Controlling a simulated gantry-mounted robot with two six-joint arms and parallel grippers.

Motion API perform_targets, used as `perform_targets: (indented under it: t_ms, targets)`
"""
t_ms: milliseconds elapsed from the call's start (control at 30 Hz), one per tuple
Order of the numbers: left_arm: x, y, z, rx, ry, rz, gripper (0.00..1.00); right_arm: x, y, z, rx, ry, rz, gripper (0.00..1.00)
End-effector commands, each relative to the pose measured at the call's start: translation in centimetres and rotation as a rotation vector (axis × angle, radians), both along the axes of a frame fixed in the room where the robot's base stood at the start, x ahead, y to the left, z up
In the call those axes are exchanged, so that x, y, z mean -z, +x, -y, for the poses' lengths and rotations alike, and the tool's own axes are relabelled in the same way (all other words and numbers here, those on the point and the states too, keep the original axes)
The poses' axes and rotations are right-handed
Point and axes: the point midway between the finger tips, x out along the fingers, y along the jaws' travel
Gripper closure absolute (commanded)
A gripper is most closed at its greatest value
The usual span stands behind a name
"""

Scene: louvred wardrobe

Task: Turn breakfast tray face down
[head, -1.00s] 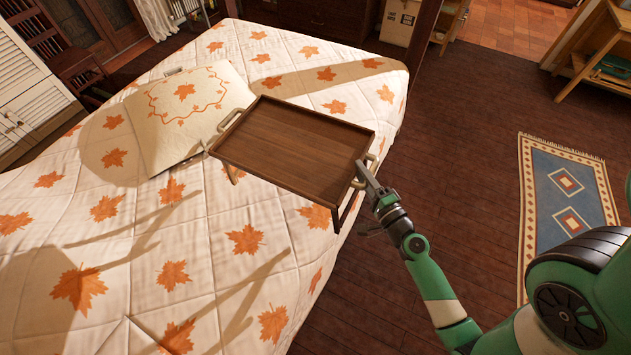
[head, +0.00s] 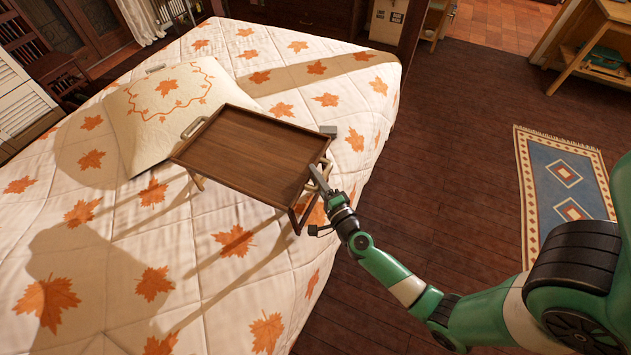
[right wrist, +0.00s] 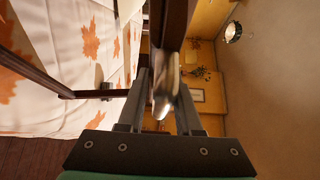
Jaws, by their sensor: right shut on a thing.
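The breakfast tray (head: 250,155) is a dark brown wooden tray with a raised rim, pale handles at both ends and folding legs beneath. In the head view it is face up over the near right part of the bed, slightly tilted, its right end near the bed's edge. Whether its legs touch the quilt is unclear. My right gripper (head: 320,178) is shut on the handle at the right end. In the right wrist view, the pale handle (right wrist: 162,95) lies between the fingers, with a dark tray edge above it. My left gripper is not in view.
The bed (head: 90,230) has a white quilt with orange leaves. A leaf-patterned pillow (head: 165,105) lies beyond the tray's left end. A small grey block (head: 328,131) shows by the tray's far right corner. Wooden floor (head: 450,130) and a blue rug (head: 565,185) are right.

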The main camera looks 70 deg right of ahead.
Motion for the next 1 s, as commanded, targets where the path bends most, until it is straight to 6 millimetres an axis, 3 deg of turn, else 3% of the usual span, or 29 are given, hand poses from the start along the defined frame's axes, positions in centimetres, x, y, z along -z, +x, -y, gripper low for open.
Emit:
perform_targets:
  t_ms: [700,733,867,1000]
  targets:
    - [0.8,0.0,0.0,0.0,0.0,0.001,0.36,1.4,-0.1,-0.1,-0.002,0.001,-0.008,1.0]
    - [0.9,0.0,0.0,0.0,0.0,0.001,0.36,1.6,-0.1,-0.1,-0.002,0.002,-0.012,0.61]
    - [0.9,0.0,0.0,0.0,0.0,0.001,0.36,1.5,-0.1,-0.1,-0.002,0.002,-0.011,0.38]
    - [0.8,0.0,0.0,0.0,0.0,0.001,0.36,1.4,-0.1,-0.1,-0.002,0.0,-0.009,0.36]
